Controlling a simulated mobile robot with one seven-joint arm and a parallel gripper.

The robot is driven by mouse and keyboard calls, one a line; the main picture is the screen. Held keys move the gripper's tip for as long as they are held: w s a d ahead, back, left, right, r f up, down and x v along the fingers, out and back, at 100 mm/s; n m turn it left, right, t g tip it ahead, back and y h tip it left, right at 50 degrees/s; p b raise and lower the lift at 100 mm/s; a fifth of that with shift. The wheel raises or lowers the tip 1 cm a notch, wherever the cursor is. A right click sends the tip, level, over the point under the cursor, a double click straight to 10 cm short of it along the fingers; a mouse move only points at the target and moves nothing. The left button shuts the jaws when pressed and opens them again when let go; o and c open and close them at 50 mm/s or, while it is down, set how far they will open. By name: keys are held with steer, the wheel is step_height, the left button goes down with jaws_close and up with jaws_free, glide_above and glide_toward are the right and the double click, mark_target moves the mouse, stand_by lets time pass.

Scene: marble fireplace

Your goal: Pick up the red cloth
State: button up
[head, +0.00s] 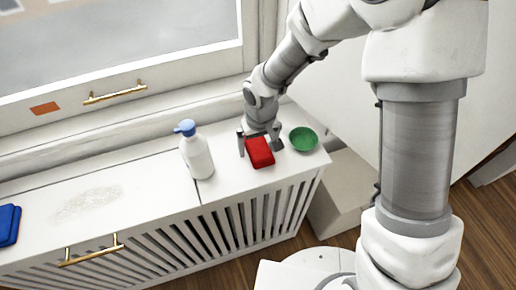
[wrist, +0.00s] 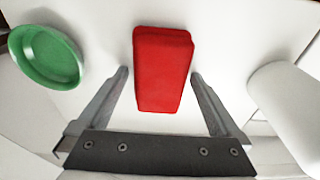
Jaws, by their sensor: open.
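The red cloth (head: 260,152) is a folded, block-like piece lying on the white slatted cabinet top (head: 228,184), near its right end. In the wrist view the red cloth (wrist: 162,68) lies ahead of and partly between the fingers. My gripper (head: 260,147) is open above the cloth in the head view, with a finger to each side of it. In the wrist view my gripper (wrist: 160,74) shows clear gaps between each finger and the cloth, and nothing is held.
A green bowl (head: 303,139) stands close to the right of the cloth. A white bottle with a blue cap (head: 196,154) stands to the left. A blue folded cloth (head: 8,225) lies at the far left. The window sill wall (head: 120,128) rises behind.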

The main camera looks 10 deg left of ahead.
mark_target(258, 145)
steer(key=c, duration=1.2)
steer(key=shift+r, duration=0.55)
step_height(258, 145, up, 4)
steer(key=shift+s+d+f+p, duration=0.1)
steer(key=shift+s+d+p, duration=0.05)
steer(key=shift+p, duration=0.65)
steer(key=s+d+r+p, duration=0.1)
steer(key=s+d+r, duration=0.1)
steer(key=s+d+r+p, duration=0.1)
steer(key=s+d+r, duration=0.1)
steer(key=s+d, duration=0.1)
steer(key=s+d+r+p, duration=0.1)
steer(key=s+d+r, duration=0.1)
steer(key=s+d, duration=0.1)
steer(key=shift+r, duration=0.1)
steer(key=shift+a, duration=0.1)
